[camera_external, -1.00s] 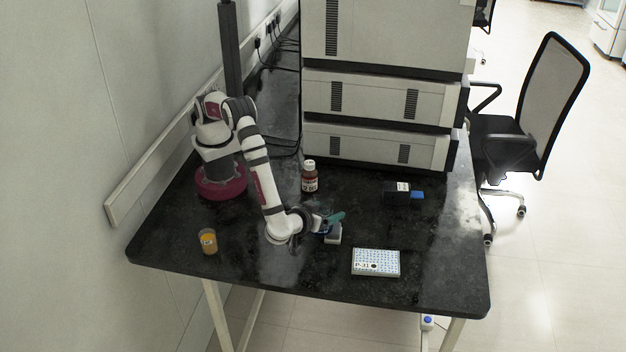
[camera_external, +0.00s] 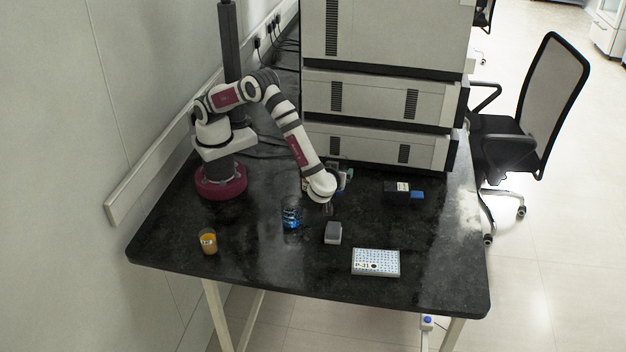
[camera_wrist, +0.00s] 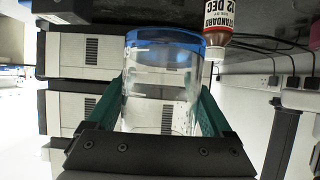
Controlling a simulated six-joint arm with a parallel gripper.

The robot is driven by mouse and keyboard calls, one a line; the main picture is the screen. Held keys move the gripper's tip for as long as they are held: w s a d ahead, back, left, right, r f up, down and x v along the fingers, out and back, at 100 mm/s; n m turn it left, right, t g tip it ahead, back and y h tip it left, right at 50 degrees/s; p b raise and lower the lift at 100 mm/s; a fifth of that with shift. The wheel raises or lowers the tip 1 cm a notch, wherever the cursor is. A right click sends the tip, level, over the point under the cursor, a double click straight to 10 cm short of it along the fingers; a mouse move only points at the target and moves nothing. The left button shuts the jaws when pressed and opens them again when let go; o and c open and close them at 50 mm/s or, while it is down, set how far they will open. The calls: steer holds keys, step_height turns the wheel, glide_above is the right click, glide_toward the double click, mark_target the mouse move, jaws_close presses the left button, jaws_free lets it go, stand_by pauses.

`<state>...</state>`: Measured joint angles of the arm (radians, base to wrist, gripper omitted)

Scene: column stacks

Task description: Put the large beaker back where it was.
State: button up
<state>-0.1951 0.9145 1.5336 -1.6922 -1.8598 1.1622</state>
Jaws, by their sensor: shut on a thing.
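My gripper (camera_external: 343,179) hangs over the middle of the table, well up from the front edge. In the wrist view its green fingers (camera_wrist: 163,100) are shut on a clear beaker (camera_wrist: 160,85) with a little blue liquid at one end. That end is at the top of this view, where a bottle also appears cap-down, so the beaker looks roughly upright. In the external view the held beaker is hard to make out. A second glass vessel with blue liquid (camera_external: 291,218) stands on the black table (camera_external: 265,262), left of and nearer the front than my gripper.
A small grey block (camera_external: 333,232) sits in front of my gripper. A labelled plate (camera_external: 376,262), a dark blue box (camera_external: 402,192) and an orange-filled cup (camera_external: 208,241) stand around. The labelled brown bottle (camera_wrist: 221,22) shows in the wrist view. Stacked instruments (camera_external: 375,145) border the back.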

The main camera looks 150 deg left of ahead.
steer(key=s+a+f, duration=0.1)
steer(key=a+f, duration=0.1)
steer(key=a, duration=0.1)
steer(key=s+a+f, duration=0.2)
steer(key=a, duration=0.2)
steer(key=s+a+f, duration=0.1)
steer(key=a+f, duration=0.1)
steer(key=a, duration=0.1)
steer(key=shift+s+a+f, duration=0.2)
steer(key=shift+s+a, duration=0.2)
steer(key=shift+a+f, duration=0.15)
steer(key=shift+f, duration=0.95)
steer(key=shift+a+f, duration=0.1)
steer(key=shift+f, duration=1)
